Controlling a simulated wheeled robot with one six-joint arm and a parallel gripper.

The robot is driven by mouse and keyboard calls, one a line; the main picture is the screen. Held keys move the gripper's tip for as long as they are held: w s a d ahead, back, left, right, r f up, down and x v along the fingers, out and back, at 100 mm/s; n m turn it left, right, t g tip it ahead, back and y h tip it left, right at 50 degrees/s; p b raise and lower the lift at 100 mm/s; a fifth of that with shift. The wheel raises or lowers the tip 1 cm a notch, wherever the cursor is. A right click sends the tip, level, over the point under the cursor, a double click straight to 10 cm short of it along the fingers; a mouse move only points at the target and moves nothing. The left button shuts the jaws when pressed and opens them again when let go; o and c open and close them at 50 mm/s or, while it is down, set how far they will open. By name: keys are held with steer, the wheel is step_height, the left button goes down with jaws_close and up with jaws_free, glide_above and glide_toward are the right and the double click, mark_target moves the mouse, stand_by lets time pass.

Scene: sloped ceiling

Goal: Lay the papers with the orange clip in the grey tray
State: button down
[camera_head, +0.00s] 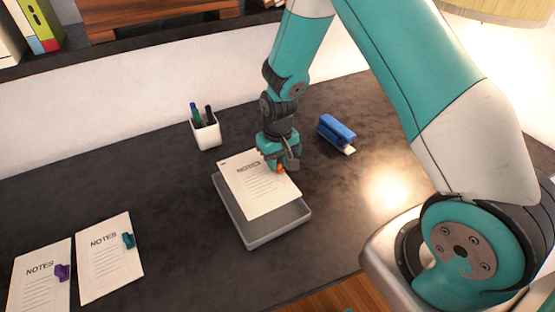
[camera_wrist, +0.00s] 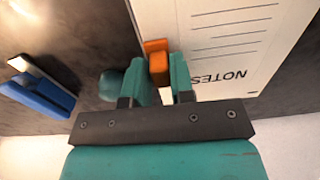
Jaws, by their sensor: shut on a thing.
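The papers with the orange clip (camera_head: 258,190) are over the grey tray (camera_head: 262,236), covering most of its far part. In the head view I cannot tell whether they touch the tray floor or hang just above it. My gripper (camera_head: 279,164) is at the right edge of the papers, shut on the orange clip (camera_head: 281,169). In the wrist view my gripper (camera_wrist: 166,75) has the orange clip (camera_wrist: 156,62) between its teal fingers, and the papers (camera_wrist: 225,40) extend to the right of it. The tray's near end shows bare.
Papers with a teal clip (camera_head: 108,260) and papers with a purple clip (camera_head: 38,280) lie at the left. A white pen cup (camera_head: 206,132) stands behind the tray. A blue stapler (camera_head: 337,130) lies to the right. The dark desk (camera_head: 175,195) is clear left of the tray.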

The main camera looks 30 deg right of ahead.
steer(key=shift+f+b, duration=2.85)
steer(key=shift+f, duration=1.3)
steer(key=c, duration=0.9)
jaws_free()
steer(key=shift+r, duration=0.1)
steer(key=r+b, duration=0.1)
steer(key=r, duration=1.6)
steer(key=shift+d+r, duration=0.1)
steer(key=shift+d, duration=0.1)
